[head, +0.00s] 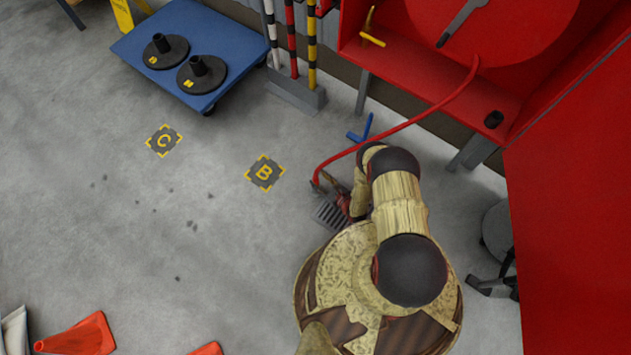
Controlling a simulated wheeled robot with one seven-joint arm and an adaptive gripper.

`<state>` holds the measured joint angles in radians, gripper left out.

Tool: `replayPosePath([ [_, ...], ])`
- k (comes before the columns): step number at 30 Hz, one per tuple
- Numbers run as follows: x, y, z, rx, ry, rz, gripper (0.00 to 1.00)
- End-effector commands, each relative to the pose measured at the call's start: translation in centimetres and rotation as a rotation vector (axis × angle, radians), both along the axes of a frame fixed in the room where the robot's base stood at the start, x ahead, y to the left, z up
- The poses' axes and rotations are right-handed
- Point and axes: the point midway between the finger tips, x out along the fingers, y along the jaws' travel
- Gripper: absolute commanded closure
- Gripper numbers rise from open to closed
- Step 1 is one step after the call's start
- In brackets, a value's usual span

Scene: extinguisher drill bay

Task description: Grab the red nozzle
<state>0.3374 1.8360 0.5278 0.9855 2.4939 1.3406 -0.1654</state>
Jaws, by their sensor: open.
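A red hose (400,129) hangs from the reel in the red cabinet and curves down to the floor. Its free end carries a small red piece (316,184), which looks like the red nozzle; its shape is too small to make out. My gripper (332,190) is open, low over the floor and just right of that red end. Whether they touch cannot be told.
A blue handle-like piece (362,130) lies behind my arm. A yellow one (371,37) is in the cabinet (425,80). A floor grate (328,214) lies below my gripper. A blue cart (140,38) holds two black bases. Orange cones (80,337) lie front left; the middle floor is clear.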

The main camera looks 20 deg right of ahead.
Motion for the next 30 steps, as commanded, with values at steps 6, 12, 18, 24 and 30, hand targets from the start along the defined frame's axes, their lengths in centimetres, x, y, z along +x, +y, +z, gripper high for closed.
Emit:
replayPosePath([
  [6, 1.9, 0.8, -0.9, 0.000, -0.002, 0.004, 0.56],
  [12, 3.7, 1.6, -1.3, 0.000, -0.003, 0.005, 0.56],
  [18, 6.0, 2.5, -2.3, 0.000, -0.001, 0.004, 0.56],
  [24, 6.5, 2.7, -2.2, 0.001, 0.000, 0.003, 0.56],
  [30, 6.5, 2.6, -2.2, 0.001, -0.001, 0.003, 0.63],
])
